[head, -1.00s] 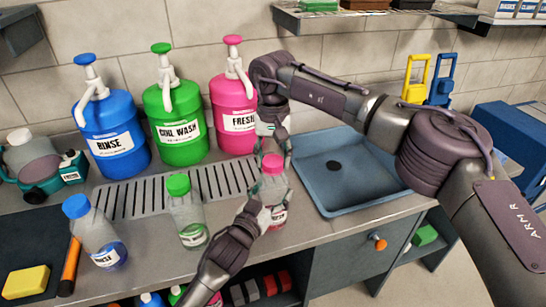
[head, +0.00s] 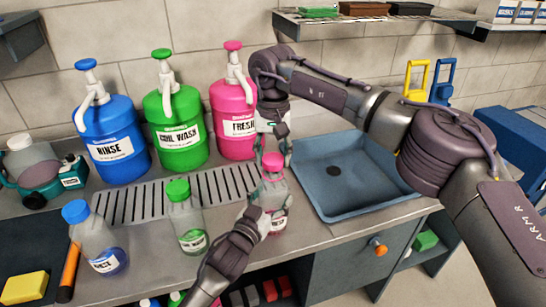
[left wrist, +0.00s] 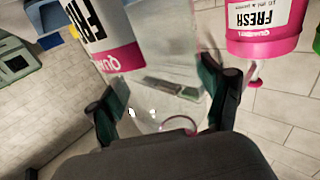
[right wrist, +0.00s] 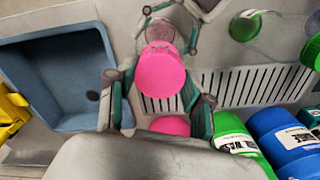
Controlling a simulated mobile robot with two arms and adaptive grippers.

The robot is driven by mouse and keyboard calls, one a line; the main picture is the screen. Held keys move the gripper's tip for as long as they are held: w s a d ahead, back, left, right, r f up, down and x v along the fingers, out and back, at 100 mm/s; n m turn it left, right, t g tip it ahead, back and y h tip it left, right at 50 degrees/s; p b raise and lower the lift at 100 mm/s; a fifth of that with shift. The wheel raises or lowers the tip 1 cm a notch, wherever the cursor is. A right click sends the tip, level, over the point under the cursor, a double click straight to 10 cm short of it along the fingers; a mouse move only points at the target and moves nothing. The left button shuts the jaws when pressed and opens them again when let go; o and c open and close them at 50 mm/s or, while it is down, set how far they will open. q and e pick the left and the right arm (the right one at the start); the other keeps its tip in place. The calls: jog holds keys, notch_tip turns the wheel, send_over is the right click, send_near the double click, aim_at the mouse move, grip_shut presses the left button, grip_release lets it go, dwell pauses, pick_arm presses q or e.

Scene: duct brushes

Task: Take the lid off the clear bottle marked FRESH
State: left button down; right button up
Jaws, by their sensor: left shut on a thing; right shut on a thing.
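The clear bottle (head: 276,190) with a pink-and-white label stands on the counter in front of the sink's left edge. My left gripper (head: 264,218) is shut around its body from the lower left. The left wrist view shows its label FRESH (left wrist: 92,28) between the green-padded fingers. The pink lid (head: 272,161) is at the top of the bottle. My right gripper (head: 272,150) comes from above and is shut on it; the right wrist view shows the lid (right wrist: 160,74) between its fingers. I cannot tell whether a gap separates lid and bottle mouth.
A green-lidded bottle (head: 187,222) and a blue-lidded bottle (head: 98,242) stand to the left. Blue (head: 110,125), green (head: 177,115) and pink (head: 228,95) pump drums stand behind, by a slotted drain (head: 150,205). The blue sink (head: 345,195) is empty on the right.

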aim_at(273, 159)
pick_arm(q)
jog(key=shift+f, duration=0.1)
pick_arm(e)
jog(key=shift+r, duration=2)
pick_arm(q)
grip_release()
